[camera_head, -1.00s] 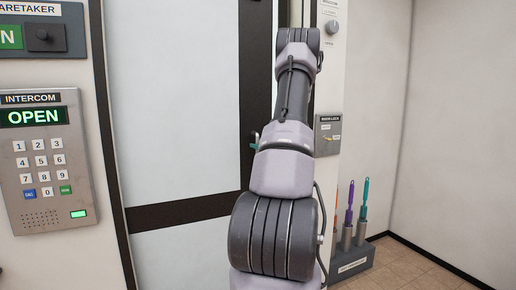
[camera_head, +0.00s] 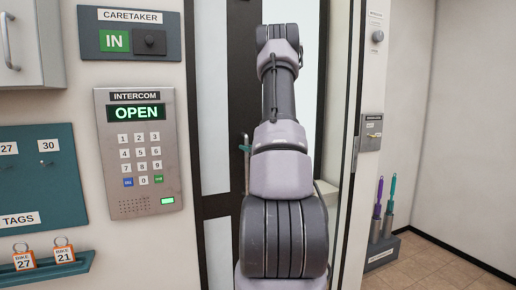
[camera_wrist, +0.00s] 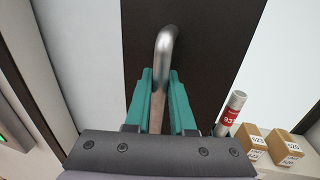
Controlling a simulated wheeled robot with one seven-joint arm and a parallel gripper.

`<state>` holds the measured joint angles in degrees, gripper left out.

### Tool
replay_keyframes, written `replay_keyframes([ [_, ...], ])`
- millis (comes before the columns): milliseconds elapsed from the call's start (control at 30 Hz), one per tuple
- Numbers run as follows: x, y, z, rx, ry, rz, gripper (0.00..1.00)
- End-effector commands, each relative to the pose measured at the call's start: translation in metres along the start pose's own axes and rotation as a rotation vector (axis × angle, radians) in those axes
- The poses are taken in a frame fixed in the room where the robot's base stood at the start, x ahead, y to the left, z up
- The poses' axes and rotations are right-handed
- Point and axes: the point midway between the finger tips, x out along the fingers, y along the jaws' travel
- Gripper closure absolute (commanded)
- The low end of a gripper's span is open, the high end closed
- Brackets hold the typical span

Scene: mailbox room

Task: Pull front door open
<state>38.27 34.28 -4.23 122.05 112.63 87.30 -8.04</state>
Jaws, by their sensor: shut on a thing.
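The front door (camera_head: 215,120) has a pale panel with a dark frame, and it stands ajar. A pale gap shows between its dark edge and the jamb on the right in the head view. Its handle (camera_wrist: 167,45) is a bent steel bar on the dark stile (camera_wrist: 205,45). In the wrist view my gripper (camera_wrist: 160,95) is shut on the handle, with a teal finger on each side of the bar. In the head view my arm hides most of the gripper and handle; only a bit of teal shows.
The intercom (camera_head: 140,150) reads OPEN on the wall left of the door. A door lock box (camera_head: 371,132) is on the right wall, above a holder with coloured-handled tools (camera_head: 383,215). Numbered boxes (camera_wrist: 285,143) and a tube (camera_wrist: 230,112) are at the wrist view's right.

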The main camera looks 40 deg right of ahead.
Motion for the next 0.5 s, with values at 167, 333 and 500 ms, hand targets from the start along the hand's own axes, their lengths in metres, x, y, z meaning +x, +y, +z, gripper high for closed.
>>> replay_keyframes([
  [167,0.007,0.039,0.0,0.0,0.001,-0.001,1.0],
  [333,0.012,0.063,0.0,0.0,0.0,-0.005,1.0],
  [500,0.015,0.075,0.0,-0.001,0.0,-0.006,1.0],
])
